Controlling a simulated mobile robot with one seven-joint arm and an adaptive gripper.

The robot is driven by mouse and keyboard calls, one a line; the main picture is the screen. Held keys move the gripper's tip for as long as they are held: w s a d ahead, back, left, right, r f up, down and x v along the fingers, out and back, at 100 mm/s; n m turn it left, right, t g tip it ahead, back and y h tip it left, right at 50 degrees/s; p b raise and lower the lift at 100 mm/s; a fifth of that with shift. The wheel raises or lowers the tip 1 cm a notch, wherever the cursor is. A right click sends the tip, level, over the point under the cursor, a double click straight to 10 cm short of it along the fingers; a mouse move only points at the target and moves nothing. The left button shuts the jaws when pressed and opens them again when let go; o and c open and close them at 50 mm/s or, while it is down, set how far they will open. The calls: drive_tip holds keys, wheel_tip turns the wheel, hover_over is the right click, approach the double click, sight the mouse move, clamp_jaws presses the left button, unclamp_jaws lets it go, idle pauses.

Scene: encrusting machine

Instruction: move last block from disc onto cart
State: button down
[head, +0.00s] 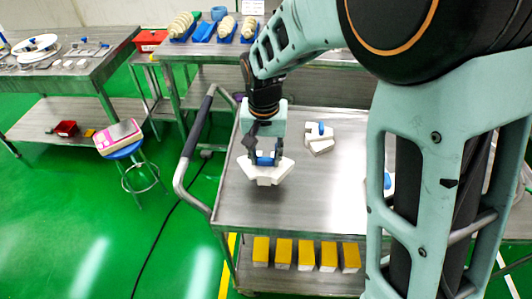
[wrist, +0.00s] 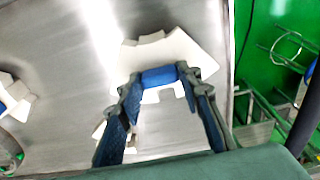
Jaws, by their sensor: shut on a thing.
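My gripper (head: 265,158) is shut on the blue handle of a white block (head: 266,174), over the left part of the cart's (head: 228,205) metal top. In the wrist view the blue-padded fingers (wrist: 158,82) pinch the blue handle, and the white block (wrist: 185,48) shows beyond them. The block is at or just above the cart top; I cannot tell if it touches. Another white block with a blue handle (head: 321,142) sits on the cart to the right. A further blue-handled piece (head: 387,181) is partly hidden behind my arm.
The cart's curved push handle (head: 190,150) rises at its left. Several yellow-topped blocks (head: 284,253) stand on the lower shelf. Clear cart top lies in front of the held block.

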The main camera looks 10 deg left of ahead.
sight(263, 165)
drive_tip(key=shift+w+a+f, duration=0.1)
drive_tip(key=shift+a+f, duration=0.05)
drive_tip(key=shift+f, duration=0.1)
drive_tip(key=shift+w+a+f+b, duration=0.1)
drive_tip(key=shift+f+b, duration=0.55)
drive_tip(key=shift+f, duration=0.2)
drive_tip(key=shift+w+a+f+b, duration=0.1)
drive_tip(key=shift+f+b, duration=0.55)
drive_tip(key=shift+f, duration=0.15)
drive_tip(key=shift+f, duration=0.2)
drive_tip(key=c, duration=1.4)
unclamp_jaws()
drive_tip(key=shift+s, duration=0.1)
drive_tip(key=r, duration=0.4)
drive_tip(key=s+r, duration=0.1)
drive_tip(key=r, duration=0.7)
drive_tip(key=shift+s+d+r+p, duration=0.15)
drive_tip(key=shift+s+p, duration=0.1)
drive_tip(key=shift+p, duration=0.15)
